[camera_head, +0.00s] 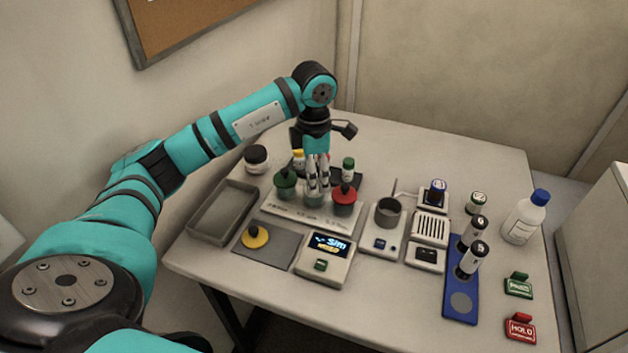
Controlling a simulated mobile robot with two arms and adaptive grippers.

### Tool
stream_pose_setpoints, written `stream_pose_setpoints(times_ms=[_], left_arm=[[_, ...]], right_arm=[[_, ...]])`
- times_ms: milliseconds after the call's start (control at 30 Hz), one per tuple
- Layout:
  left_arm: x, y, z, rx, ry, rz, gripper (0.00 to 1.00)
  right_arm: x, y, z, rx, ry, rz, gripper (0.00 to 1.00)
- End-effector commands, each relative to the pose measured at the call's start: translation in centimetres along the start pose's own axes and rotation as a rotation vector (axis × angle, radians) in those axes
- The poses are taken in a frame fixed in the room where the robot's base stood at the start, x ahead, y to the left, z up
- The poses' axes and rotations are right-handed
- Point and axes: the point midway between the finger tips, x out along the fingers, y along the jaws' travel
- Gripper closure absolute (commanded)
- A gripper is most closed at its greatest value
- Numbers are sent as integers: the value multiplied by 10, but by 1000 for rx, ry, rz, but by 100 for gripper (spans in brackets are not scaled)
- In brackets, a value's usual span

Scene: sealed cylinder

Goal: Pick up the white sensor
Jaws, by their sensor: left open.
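My left gripper (318,185) reaches down over a pale holder (290,213) at the back left of the table. It is open, its fingers pointing down between a green-topped piece (286,183) and a red-topped piece (344,198). A pale piece (314,199) stands in the middle slot just under the fingertips, mostly hidden by them. It may be the white sensor; I cannot tell for sure. Whether the fingers touch it cannot be told. My right gripper is not in view.
A display box (309,265) stands in front.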

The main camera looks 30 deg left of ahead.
Motion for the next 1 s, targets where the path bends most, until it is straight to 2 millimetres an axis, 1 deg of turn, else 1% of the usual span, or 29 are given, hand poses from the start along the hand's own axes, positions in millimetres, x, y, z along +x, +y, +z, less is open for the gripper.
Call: stream_pose_setpoints(times_ms=[33,133,333,367,700,800,1000], left_arm=[[5,0,0,0,1,-2,43],[12,0,0,0,0,-1,43],[13,0,0,0,-1,0,43],[13,0,0,0,-1,0,44],[13,0,0,0,-1,0,89],[12,0,0,0,-1,0,100],[12,0,0,0,-2,0,100]], right_arm=[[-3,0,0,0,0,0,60],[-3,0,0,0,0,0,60],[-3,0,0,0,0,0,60],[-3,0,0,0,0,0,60],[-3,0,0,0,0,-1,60],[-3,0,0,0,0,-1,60],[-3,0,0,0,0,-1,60]])
